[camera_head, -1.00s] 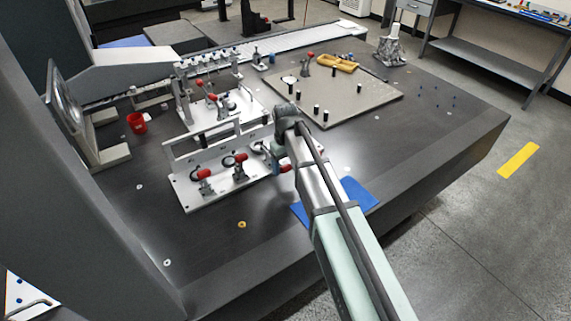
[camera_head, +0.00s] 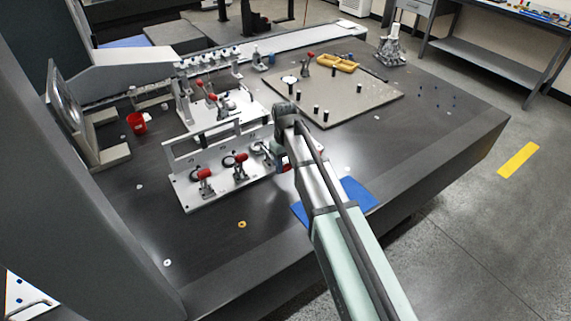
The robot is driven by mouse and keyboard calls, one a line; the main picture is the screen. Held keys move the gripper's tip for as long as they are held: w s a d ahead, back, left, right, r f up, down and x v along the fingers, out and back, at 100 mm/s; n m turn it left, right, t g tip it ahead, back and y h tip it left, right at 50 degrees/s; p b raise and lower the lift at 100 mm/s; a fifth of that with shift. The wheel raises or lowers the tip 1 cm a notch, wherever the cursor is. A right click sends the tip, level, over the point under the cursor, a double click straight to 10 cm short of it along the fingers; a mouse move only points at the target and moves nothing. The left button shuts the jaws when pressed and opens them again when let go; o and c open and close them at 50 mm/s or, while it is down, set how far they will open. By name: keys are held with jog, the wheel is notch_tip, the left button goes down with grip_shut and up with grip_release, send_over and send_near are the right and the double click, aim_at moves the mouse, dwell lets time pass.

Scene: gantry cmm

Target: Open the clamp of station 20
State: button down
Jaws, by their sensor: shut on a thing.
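A white fixture plate (camera_head: 190,203) on the dark table carries a row of toggle clamps with red handles. The left clamp (camera_head: 205,176) and the middle clamp (camera_head: 240,162) are in clear view. A third red handle (camera_head: 287,166) shows at the right end, partly hidden by my arm. My gripper (camera_head: 281,158) is at this third handle and shut on it; its fingertips are mostly hidden behind my forearm. No station number can be read, so I cannot tell which clamp is station 20.
An upright frame (camera_head: 170,150) stands behind the clamps. Another fixture with red handles (camera_head: 211,97) is further back. A red cup (camera_head: 137,123) stands left, a grey plate with black posts (camera_head: 375,98) right, and a blue mat (camera_head: 357,193) beneath my arm. The front left table is mostly clear.

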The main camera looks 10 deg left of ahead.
jog(key=shift+w+a+r+g+h, duration=0.45)
jog(key=shift+r+g+h, duration=0.15)
jog(key=shift+r, duration=0.1)
jog(key=shift+r+g+h, duration=0.35)
jog(key=shift+g+h, duration=0.05)
